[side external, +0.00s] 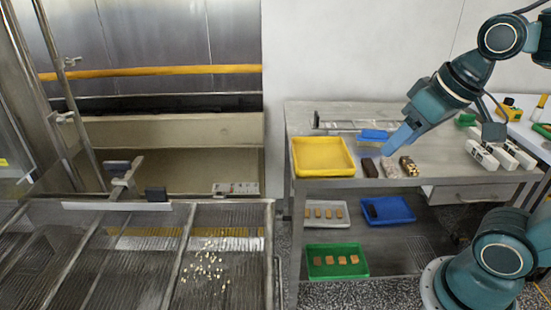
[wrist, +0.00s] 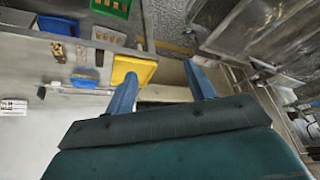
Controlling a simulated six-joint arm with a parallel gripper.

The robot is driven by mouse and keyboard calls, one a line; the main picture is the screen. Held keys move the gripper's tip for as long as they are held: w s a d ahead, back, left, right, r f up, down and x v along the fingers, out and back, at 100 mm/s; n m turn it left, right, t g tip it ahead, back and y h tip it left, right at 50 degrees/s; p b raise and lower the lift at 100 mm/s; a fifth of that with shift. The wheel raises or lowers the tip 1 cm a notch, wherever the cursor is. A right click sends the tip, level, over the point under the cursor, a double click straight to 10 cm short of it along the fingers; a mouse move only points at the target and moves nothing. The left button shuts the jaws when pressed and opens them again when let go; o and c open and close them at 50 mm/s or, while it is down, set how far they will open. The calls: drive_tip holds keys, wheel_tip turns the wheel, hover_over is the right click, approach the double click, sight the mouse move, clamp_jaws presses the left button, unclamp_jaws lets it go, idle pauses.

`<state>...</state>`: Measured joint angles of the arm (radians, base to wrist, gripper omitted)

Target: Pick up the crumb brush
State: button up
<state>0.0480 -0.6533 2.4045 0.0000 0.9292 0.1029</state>
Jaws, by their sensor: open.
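A small blue item (side external: 374,135) lies at the back of the steel table, beside a flat wire rack; it also shows in the wrist view (wrist: 84,82). It may be the crumb brush, but it is too small for me to make out bristles. My gripper (side external: 389,151) is over the table, in front of and right of the blue item in the side view. In the wrist view my gripper (wrist: 162,75) has its two blue fingers wide apart with nothing between them. Pale crumbs (side external: 205,262) are scattered on the mesh belt (side external: 215,285) at the left.
A yellow tray (side external: 322,156) sits on the table's left. A dark bar (side external: 370,168), a lighter bar (side external: 390,167) and a speckled bar (side external: 409,166) lie near the front edge. White blocks (side external: 482,155) stand right. Blue (side external: 398,209) and green (side external: 337,248) trays are below.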

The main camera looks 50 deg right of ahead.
drive_tip(key=w+d+r+m+g, duration=0.2)
drive_tip(key=w+d+r+m, duration=0.2)
drive_tip(key=w+d+m, duration=0.45)
drive_tip(key=m+g, duration=0.3)
drive_tip(key=m, duration=1.5)
hover_over(374, 130)
wheel_tip(374, 130, down, 15)
drive_tip(key=shift+a+r, duration=0.1)
wheel_tip(374, 130, down, 9)
drive_tip(key=shift+r, duration=0.2)
